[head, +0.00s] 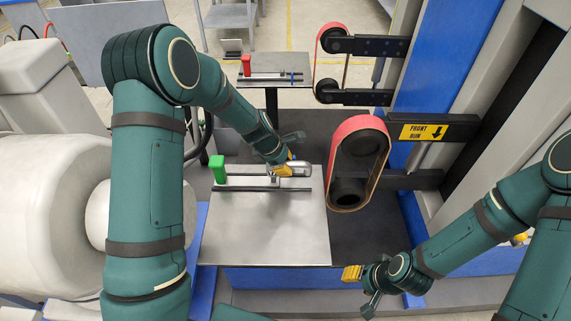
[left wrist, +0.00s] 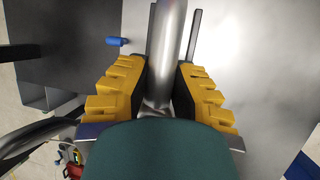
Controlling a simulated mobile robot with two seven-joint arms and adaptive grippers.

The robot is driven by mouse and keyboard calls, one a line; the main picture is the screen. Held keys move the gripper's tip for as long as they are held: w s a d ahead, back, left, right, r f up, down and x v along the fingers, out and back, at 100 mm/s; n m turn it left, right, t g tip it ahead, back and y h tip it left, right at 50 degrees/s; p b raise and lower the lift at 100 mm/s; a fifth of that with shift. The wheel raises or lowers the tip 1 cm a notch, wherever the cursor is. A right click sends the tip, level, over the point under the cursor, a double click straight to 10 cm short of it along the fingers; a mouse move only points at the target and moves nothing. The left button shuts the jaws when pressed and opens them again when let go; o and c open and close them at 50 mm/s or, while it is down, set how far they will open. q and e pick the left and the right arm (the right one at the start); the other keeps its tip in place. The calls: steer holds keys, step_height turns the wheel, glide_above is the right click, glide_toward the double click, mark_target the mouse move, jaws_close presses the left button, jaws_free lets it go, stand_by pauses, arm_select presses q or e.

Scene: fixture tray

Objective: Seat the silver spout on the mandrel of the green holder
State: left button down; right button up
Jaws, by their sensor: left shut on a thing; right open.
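The green holder (head: 218,169) stands at the left of the metal tray (head: 270,238), with a thin bar running right from it. My left gripper (head: 284,170) is shut on the silver spout (head: 296,169), over the tray's far right part, right of the green block. In the left wrist view the spout (left wrist: 168,45) is a bright tube between the yellow fingers, its near end hidden by my gripper. I cannot tell whether the spout touches the mandrel, since my gripper covers that area. My right gripper (head: 362,284) is open and empty, low and right of the tray.
A red holder (head: 246,66) with a similar bar stands on a farther table. Red belt loops (head: 358,125) on a machine rise close to the right of the tray. A small blue piece (left wrist: 117,41) shows left of the spout. The tray's front is clear.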

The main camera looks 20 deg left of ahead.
arm_select(q)
steer(key=shift+f+b, duration=1.25)
steer(key=shift+f, duration=0.65)
steer(key=c, duration=0.9)
jaws_free()
steer(key=shift+o, duration=0.2)
steer(key=shift+r, duration=0.1)
steer(key=v, duration=1.2)
